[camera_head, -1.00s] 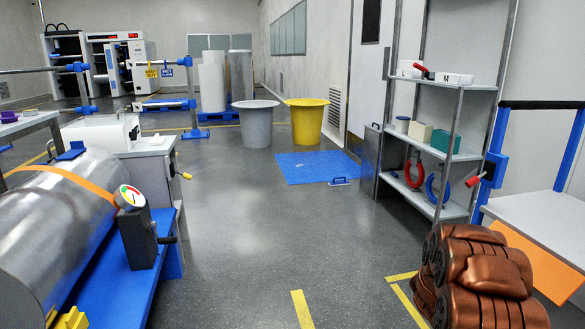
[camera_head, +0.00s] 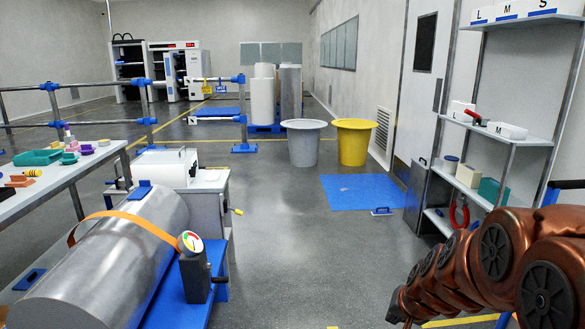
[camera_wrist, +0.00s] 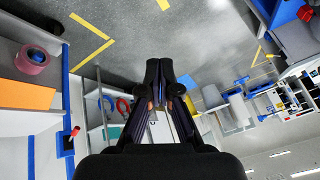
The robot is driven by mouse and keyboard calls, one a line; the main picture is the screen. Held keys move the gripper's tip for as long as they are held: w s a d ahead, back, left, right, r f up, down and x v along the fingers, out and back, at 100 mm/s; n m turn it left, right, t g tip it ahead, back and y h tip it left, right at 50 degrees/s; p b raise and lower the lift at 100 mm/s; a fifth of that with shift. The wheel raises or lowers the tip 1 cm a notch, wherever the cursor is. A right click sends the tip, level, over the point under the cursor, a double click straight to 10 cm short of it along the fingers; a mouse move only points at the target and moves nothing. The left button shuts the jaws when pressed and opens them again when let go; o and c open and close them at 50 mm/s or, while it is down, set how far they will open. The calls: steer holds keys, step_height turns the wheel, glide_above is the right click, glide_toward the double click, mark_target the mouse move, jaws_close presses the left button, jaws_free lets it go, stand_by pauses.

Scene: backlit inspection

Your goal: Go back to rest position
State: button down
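My gripper (camera_wrist: 166,76) shows in the middle of the wrist view. Its two dark fingers meet at the tips, and I see nothing held between them. Floor with yellow lines shows beyond the tips. In the camera on my body, my copper-coloured arm (camera_head: 480,255) reaches in from the right edge toward the lower middle. The gripper itself cannot be made out there.
A shelf rack (camera_head: 497,140) with boxes stands close behind my arm at the right. A large metal cylinder (camera_head: 105,260) with a gauge lies at the lower left. Grey (camera_head: 303,145) and yellow (camera_head: 354,143) bins stand ahead. The middle floor (camera_head: 300,235) is clear.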

steer(key=s+a+r+n+g+y+p, duration=0.1)
steer(key=s+a+r+n+g+p, duration=0.15)
steer(key=s+r+p, duration=0.4)
steer(key=s+a+r+n+g+p, duration=0.15)
steer(key=s+a+r, duration=0.25)
steer(key=s, duration=0.5)
steer(key=s+d+r+n+g+h+p, duration=0.1)
steer(key=s+r+g+p, duration=0.3)
steer(key=s, duration=1.1)
step_height(320, 180, up, 4)
steer(key=shift+s+d+f+p, duration=0.15)
steer(key=shift+s+p, duration=0.25)
steer(key=shift+p, duration=0.35)
steer(key=shift+d, duration=0.1)
